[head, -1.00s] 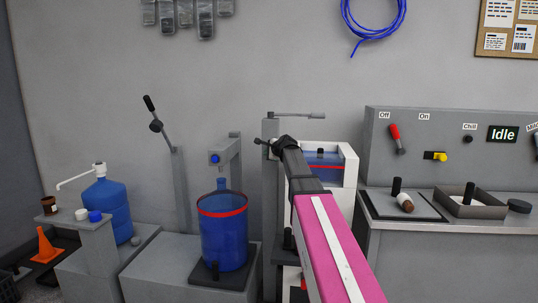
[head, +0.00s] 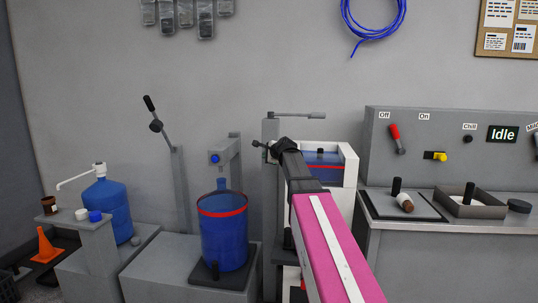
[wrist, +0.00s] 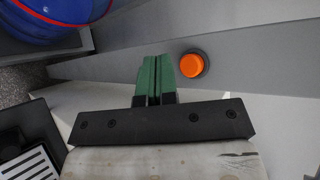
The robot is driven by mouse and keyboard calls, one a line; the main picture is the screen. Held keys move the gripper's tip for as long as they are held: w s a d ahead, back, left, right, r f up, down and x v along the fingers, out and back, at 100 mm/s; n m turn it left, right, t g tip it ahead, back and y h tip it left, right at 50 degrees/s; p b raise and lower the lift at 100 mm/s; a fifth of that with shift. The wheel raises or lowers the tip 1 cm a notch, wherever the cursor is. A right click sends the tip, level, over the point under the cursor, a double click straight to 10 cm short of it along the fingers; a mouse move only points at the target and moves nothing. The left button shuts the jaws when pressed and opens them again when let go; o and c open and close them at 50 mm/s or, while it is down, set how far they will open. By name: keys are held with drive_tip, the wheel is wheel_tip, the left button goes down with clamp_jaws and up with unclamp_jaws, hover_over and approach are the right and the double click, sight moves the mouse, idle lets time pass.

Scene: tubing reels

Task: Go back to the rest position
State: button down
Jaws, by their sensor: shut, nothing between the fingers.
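My arm, with its pink link, reaches forward in the middle of the head view. My gripper (head: 263,149) is small there, in front of a grey post. In the wrist view my gripper (wrist: 153,60) shows two green fingers pressed together with nothing between them. An orange round button (wrist: 191,65) on a grey surface lies just right of the fingertips in that view. I cannot tell whether the fingers touch that surface.
A blue bucket with a red band (head: 223,230) stands left of my arm. A white-framed unit (head: 347,165) stands behind my arm. A grey control panel (head: 450,150) reading "Idle" is at right. A blue water jug (head: 107,210) stands far left.

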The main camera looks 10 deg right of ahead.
drive_tip(key=shift+s+a, duration=0.25)
drive_tip(key=shift+s, duration=0.55)
drive_tip(key=s+f+n+g+h, duration=0.1)
drive_tip(key=s+f+n+g, duration=0.15)
drive_tip(key=s+f, duration=0.4)
drive_tip(key=s+a+f+n+g, duration=0.1)
drive_tip(key=s+f+n+g, duration=0.2)
drive_tip(key=f, duration=0.7)
drive_tip(key=s+f+n+g+h, duration=0.1)
drive_tip(key=s+f+n, duration=0.2)
drive_tip(key=s+f, duration=0.45)
drive_tip(key=s+d+f+n+g+h, duration=0.1)
drive_tip(key=s+f+n+g, duration=0.4)
drive_tip(key=s+f, duration=1.2)
drive_tip(key=s+n+h, duration=0.1)
drive_tip(key=n, duration=0.3)
drive_tip(key=shift+s+d+f+h, duration=0.15)
drive_tip(key=shift+s+d+h, duration=0.15)
drive_tip(key=shift+h, duration=0.1)
drive_tip(key=shift+g, duration=0.25)
